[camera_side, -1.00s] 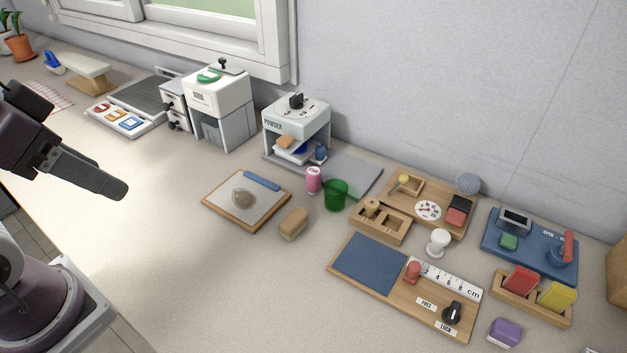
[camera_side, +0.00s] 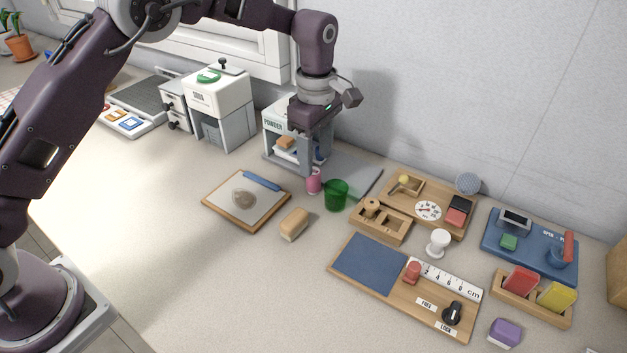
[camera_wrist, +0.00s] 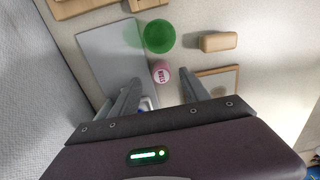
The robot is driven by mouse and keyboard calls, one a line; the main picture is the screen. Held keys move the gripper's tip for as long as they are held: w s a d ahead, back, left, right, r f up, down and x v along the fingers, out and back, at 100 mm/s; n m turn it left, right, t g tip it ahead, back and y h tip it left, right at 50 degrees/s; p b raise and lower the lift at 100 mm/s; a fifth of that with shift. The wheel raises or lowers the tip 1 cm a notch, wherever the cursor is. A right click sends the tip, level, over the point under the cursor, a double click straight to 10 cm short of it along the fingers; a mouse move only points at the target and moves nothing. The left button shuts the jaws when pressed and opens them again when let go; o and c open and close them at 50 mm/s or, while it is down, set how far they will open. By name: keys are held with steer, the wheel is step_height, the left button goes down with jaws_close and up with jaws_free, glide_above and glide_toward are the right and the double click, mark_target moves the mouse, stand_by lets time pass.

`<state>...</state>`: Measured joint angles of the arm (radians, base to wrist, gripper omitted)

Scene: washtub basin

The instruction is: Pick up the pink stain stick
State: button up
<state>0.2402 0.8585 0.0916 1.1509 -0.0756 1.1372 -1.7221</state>
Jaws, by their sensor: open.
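The pink stain stick (camera_side: 314,186) is a small upright pink cylinder on the counter, beside the green cup (camera_side: 336,195) and in front of the powder dispenser (camera_side: 283,126). My gripper (camera_side: 317,164) points down just above and behind the stick, fingers open and empty. The fingers (camera_wrist: 161,78) straddle the line to the stick in the wrist view. The fingers partly hide the dispenser in the side view. Whether they have reached the stick's height I cannot tell.
The green cup stands close to the stick's right. A tan block (camera_side: 295,224) and a framed board (camera_side: 222,209) lie to the front left. A grey mat (camera_side: 352,178) lies behind. Wooden trays (camera_side: 381,232) sit to the right. The front counter is clear.

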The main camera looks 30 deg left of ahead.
mark_target(313, 177)
steer(key=f, duration=0.6)
steer(key=shift+s+a, duration=0.1)
steer(key=shift+a, duration=0.1)
jaws_close()
